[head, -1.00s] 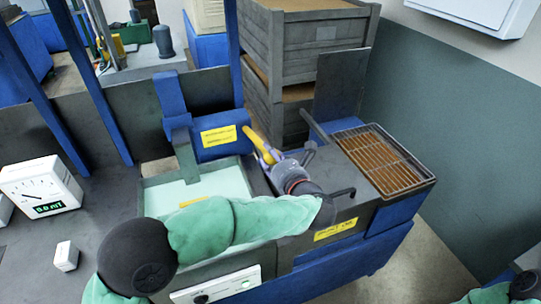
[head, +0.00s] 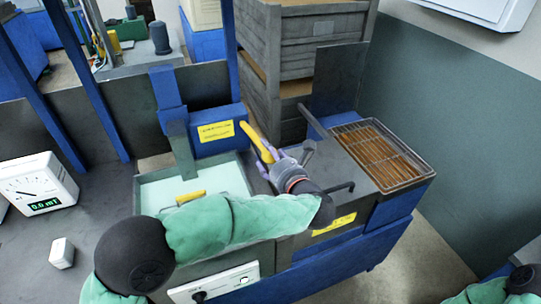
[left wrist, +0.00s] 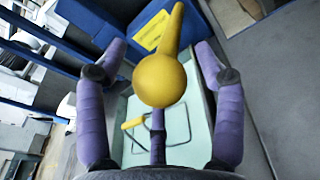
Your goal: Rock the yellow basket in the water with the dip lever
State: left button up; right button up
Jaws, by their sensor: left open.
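The dip lever (head: 257,144) is yellow with a round knob and stands by the blue box behind the tank. In the left wrist view its knob (left wrist: 160,82) is between the purple fingers of my open left gripper (head: 274,165), with gaps at both sides. The third finger is low, below the knob. The water tank (head: 145,193) holds pale green water. The yellow basket's handle (head: 190,198) shows above the water just behind my left arm. In the left wrist view the handle (left wrist: 132,124) and a dark wire frame show. My right gripper is out of view.
A wire rack (head: 385,158) lies on the bench right of the tank. Grey crates (head: 315,45) stand behind. A white meter (head: 38,184) and a small white box (head: 62,252) are at left. A control panel (head: 215,284) is on the tank's front.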

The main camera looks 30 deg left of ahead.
pick_arm(q)
jog(key=v, duration=1.2)
jog(key=shift+f, duration=0.1)
jog(key=w+a+m+t+p, duration=0.1)
jog(key=w+a+m+p, duration=0.1)
jog(key=m, duration=0.8)
jog(key=w+a+m+t+p, duration=0.1)
jog(key=a+m, duration=0.3)
jog(key=m, duration=0.7)
jog(key=w+a+f+m+t+p, duration=0.1)
jog(key=w+a+m+p, duration=0.2)
jog(key=m, duration=0.7)
jog(key=shift+w+a+m, duration=0.3)
jog(key=shift+w+a, duration=0.1)
jog(key=shift+w, duration=0.05)
